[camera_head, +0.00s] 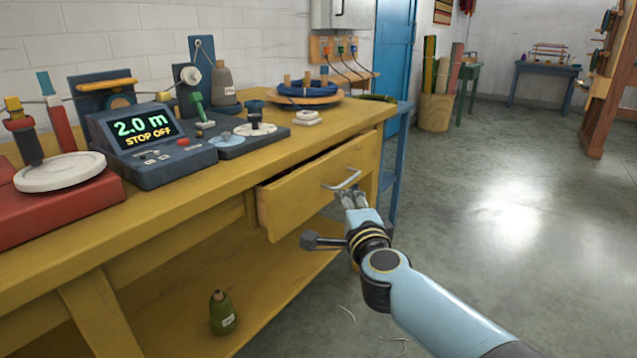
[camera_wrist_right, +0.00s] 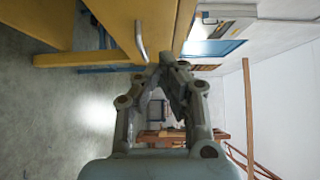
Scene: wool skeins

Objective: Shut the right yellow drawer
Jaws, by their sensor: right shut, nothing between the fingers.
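The yellow drawer (camera_head: 308,195) under the right part of the yellow workbench stands partly open, with a dark gap above its front. It has a grey bar handle (camera_head: 341,180). The handle also shows in the right wrist view (camera_wrist_right: 140,40). My right gripper (camera_head: 349,190) is shut and empty, with its fingertips close to the drawer front just below the handle. I cannot tell whether they touch it. In the right wrist view the fingers (camera_wrist_right: 160,68) meet beside the handle. My left gripper is out of view.
The workbench top (camera_head: 190,195) carries a meter display (camera_head: 145,140), a red-based winder and a wooden tray (camera_head: 305,98). A green bottle (camera_head: 222,312) stands on the lower shelf. A blue frame (camera_head: 402,150) stands beyond the bench. The floor to the right is open.

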